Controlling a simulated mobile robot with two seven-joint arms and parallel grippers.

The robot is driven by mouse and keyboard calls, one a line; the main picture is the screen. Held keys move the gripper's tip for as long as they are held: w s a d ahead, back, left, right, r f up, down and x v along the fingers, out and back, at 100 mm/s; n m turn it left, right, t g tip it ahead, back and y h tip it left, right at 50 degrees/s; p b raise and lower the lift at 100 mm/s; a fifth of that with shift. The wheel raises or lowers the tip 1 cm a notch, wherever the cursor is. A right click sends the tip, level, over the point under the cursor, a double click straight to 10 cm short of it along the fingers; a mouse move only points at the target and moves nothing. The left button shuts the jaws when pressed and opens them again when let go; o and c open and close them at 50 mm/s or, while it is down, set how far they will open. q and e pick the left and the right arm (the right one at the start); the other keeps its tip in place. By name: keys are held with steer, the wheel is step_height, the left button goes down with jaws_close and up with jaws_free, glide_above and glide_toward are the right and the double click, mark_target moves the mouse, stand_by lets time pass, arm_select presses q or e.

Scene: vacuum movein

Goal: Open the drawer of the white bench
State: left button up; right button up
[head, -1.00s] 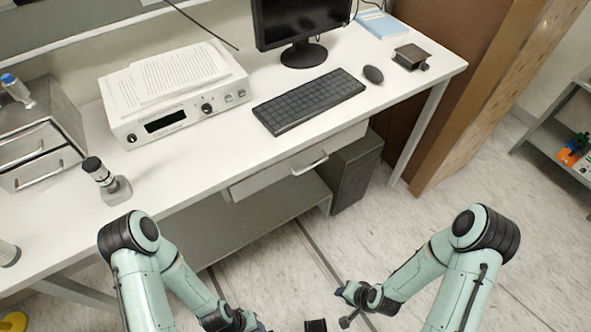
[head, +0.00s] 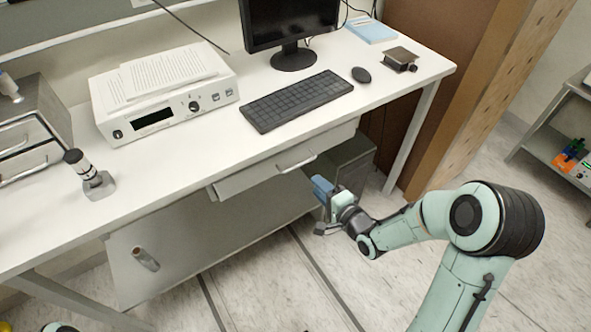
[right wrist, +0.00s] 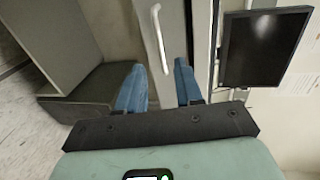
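The white bench (head: 175,190) has a drawer (head: 250,178) under its top, which looks shut. Its pale bar handle (head: 297,163) is on the front. In the right wrist view the handle (right wrist: 160,40) stands ahead of the fingers, roughly between their lines. My right gripper (head: 322,188) is just below and in front of the handle, apart from it. In the right wrist view its two blue fingers (right wrist: 160,88) are spread with nothing between them. My left gripper is out of the picture.
On the bench are a keyboard (head: 296,99), a monitor (head: 290,22), a mouse (head: 361,74) and a white instrument (head: 165,100) with papers. A dark computer case (head: 352,158) stands under the bench, right of the drawer. The floor in front is clear.

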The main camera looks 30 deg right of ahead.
steer(key=d+x, duration=0.1)
steer(key=x, duration=0.9)
steer(key=shift+w+a, duration=0.2)
steer(key=shift+a, duration=0.25)
steer(key=shift+f, duration=0.1)
jaws_close()
stand_by(0.6)
